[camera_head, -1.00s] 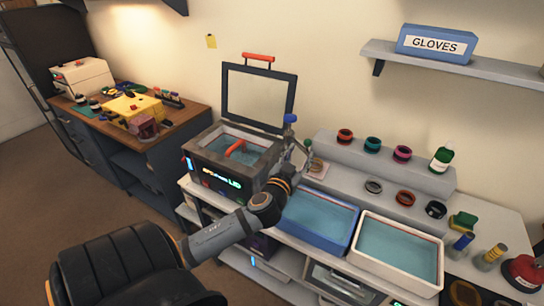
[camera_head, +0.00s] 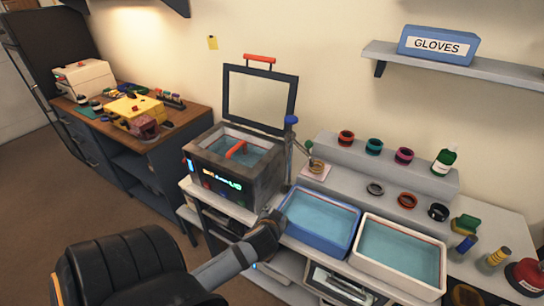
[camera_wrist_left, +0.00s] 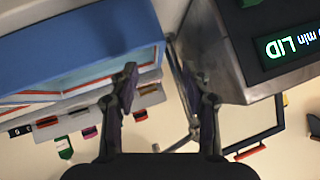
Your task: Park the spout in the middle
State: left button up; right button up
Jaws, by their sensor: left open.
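The spout (camera_head: 302,148) is a thin grey tube by a post with a blue knob (camera_head: 291,120). It stands behind the gap between the grey lidded tank (camera_head: 262,185) and the blue-rimmed basin (camera_head: 352,238). My left gripper (camera_head: 281,217) is low in front of that gap, apart from the spout; its fingers are hard to make out in the head view. In the left wrist view the left gripper (camera_wrist_left: 165,88) is open and empty. A grey tube, probably the spout's post, shows between and beyond its fingers there. My right gripper is not in view.
A white basin (camera_head: 442,262) stands right of the blue one. The tank's lid (camera_head: 292,100) is raised. Several coloured rings stand on the grey step (camera_head: 325,142), near a green bottle (camera_head: 445,160). A wooden-topped bench (camera_head: 185,120) is at the left.

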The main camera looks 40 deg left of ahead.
pick_arm(q)
notch_tip(320, 180, down, 8)
jog(key=s+g+h, duration=0.1)
jog(key=s, duration=0.1)
jog(key=shift+d+m+g, duration=0.3)
jog(key=shift+m+g, duration=0.1)
jog(key=shift+s+f, duration=0.1)
